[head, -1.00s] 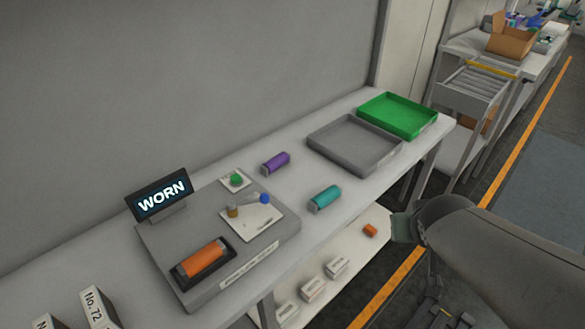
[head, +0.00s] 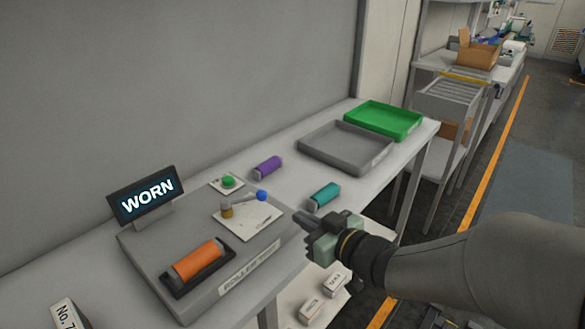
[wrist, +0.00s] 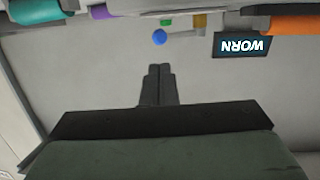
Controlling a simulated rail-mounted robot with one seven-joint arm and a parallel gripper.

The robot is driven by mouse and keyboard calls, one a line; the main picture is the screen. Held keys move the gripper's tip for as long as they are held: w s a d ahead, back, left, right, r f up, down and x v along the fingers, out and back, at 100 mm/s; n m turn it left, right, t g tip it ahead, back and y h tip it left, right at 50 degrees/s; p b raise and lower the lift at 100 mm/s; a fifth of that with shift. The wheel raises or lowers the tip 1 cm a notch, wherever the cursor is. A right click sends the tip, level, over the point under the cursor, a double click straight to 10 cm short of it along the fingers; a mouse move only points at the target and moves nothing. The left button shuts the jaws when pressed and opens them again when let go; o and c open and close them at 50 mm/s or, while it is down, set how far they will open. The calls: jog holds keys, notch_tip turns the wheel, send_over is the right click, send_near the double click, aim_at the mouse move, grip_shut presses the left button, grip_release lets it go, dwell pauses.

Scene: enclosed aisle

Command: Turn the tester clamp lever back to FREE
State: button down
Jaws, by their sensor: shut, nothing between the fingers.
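The grey tester (head: 218,277) stands on the bench with an orange roller (head: 201,260) in its black cradle. Its clamp lever (head: 243,201) has a brass pivot and a blue ball knob (head: 261,195), which points right, over a white label plate (head: 254,219). The label's words are too small to read. My gripper (head: 299,216) is at the tester's right edge, shut and empty, apart from the knob. In the wrist view the shut fingers (wrist: 160,70) show below the blue knob (wrist: 159,37). The tester's display (head: 147,195) reads WORN.
A green button (head: 228,181) sits behind the lever. A purple roller (head: 267,167) and a teal roller (head: 324,196) lie on the bench to the right. A grey tray (head: 345,147) and a green tray (head: 384,119) stand farther back. A wall runs behind the bench.

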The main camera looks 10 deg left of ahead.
aim_at(264, 197)
jog(key=x, duration=1)
jog(key=shift+w+a+f, duration=0.1)
jog(key=shift+w+a, duration=0.1)
